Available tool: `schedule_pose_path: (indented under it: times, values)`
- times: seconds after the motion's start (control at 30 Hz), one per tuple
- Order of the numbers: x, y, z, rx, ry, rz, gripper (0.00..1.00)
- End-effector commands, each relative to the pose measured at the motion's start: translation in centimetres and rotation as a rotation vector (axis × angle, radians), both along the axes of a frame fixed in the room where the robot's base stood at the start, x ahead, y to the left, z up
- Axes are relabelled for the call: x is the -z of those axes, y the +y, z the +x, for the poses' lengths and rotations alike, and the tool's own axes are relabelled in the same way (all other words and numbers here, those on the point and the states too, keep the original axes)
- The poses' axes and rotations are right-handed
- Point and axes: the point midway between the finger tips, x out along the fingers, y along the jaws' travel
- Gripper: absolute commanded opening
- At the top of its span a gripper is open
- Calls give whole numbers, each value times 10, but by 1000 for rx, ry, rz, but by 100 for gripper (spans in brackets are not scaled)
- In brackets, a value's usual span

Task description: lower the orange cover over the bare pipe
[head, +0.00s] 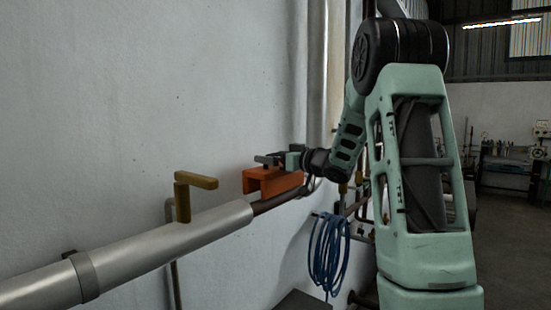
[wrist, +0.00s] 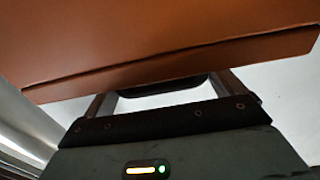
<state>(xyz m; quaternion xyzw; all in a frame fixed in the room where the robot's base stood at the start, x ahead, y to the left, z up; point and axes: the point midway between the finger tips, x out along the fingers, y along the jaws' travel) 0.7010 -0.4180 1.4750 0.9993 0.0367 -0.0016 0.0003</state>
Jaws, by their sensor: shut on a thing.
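The orange cover (head: 274,181) is a channel-shaped piece, open underneath, in the middle of the head view. My gripper (head: 272,162) is at its top and is shut on it. In the wrist view the cover (wrist: 160,45) fills the upper part, in front of my gripper (wrist: 165,90); the fingertips are hidden behind it. The bare pipe (head: 276,201) is a dark stretch just below the cover, running right from the end of the silver cladding. The cover appears at or just above the pipe; I cannot tell whether they touch.
A silver clad pipe (head: 160,247) runs along the wall to the lower left. A yellow valve handle (head: 190,184) stands up from it, left of the cover. A coiled blue hose (head: 328,255) hangs below right. The white wall (head: 150,90) is close behind.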

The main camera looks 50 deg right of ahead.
Motion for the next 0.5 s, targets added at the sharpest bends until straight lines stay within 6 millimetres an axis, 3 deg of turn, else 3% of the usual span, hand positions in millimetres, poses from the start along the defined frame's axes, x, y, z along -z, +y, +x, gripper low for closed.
schedule_pose_path:
  times: [0.5]
  values:
    - [12,0,0,0,-1,0,46]
